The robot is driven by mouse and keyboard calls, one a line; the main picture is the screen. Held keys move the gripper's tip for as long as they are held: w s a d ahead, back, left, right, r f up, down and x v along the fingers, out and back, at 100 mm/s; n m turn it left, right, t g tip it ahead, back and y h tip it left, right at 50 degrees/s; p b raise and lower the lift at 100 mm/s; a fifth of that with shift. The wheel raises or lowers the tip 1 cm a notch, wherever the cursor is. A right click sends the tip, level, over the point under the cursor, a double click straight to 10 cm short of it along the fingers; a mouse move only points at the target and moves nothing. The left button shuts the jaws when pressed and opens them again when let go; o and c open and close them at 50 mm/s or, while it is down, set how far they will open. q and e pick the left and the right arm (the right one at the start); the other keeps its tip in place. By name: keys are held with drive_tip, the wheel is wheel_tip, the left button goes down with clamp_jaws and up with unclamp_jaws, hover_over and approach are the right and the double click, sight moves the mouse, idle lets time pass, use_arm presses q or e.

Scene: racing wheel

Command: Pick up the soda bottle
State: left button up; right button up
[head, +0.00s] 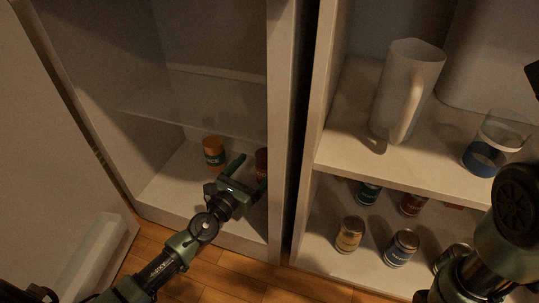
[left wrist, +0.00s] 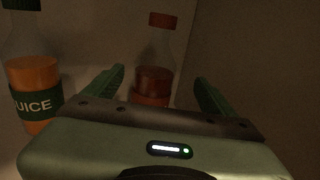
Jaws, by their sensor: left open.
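The soda bottle (left wrist: 154,62) is clear with a red cap and dark red contents. It stands upright in the left wrist view, seen between the two fingers of my open left gripper (left wrist: 160,76), and its lower part is hidden by the gripper. In the head view only a reddish sliver of the soda bottle (head: 261,162) shows beside the cabinet's right wall. My left gripper (head: 252,171) reaches in front of it inside the lower compartment. I cannot tell whether a finger touches it. My right arm shows at the right edge, but its gripper does not.
An orange juice bottle (head: 213,152) stands left of the gripper. A glass shelf (head: 190,112) lies above. The cabinet's side wall (head: 282,130) is close on the right. The right-hand shelf (head: 350,150) holds a pitcher (head: 405,90) and a glass (head: 495,145), with several cans below.

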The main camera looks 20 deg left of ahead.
sight(259, 161)
use_arm(q)
drive_tip(key=shift+x, duration=0.9)
drive_tip(key=x, duration=0.1)
drive_tip(key=b+x, duration=0.1)
drive_tip(key=x, duration=0.2)
drive_tip(key=shift+w+a+f+b, duration=0.25)
drive_tip(key=shift+w+a+b, duration=0.05)
drive_tip(key=shift+w, duration=0.05)
drive_tip(key=shift+w+d, duration=0.1)
drive_tip(key=shift+w, duration=0.25)
drive_tip(key=shift+c, duration=0.4)
drive_tip(key=c, duration=1.5)
drive_tip(key=shift+r, duration=0.15)
clamp_jaws()
